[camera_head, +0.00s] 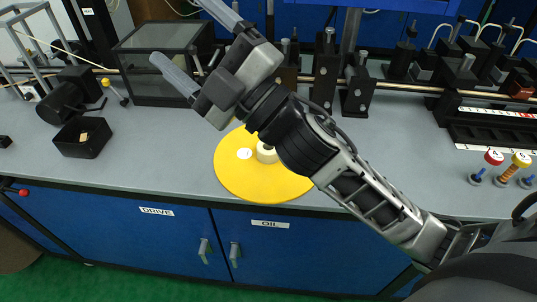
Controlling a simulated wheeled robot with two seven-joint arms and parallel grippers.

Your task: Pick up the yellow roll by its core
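The yellow roll (240,180) lies flat on the grey bench top, near its front edge. Its pale raised core (266,153) shows at the middle, and a small white label sits on the disc left of the core. My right arm comes in from the right and hides the roll's upper right part. My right gripper (179,31) is above and beyond the roll, pointing to the upper left. Its two grey fingers are spread wide with nothing between them. My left gripper is out of view.
A dark clear-walled box (160,62) stands at the back left of the bench. A small black open box (82,138) sits at the left. Black posts and fittings line the back along a metal rod. Red and yellow knobs (493,157) stand at the right. Bench around the roll's left is clear.

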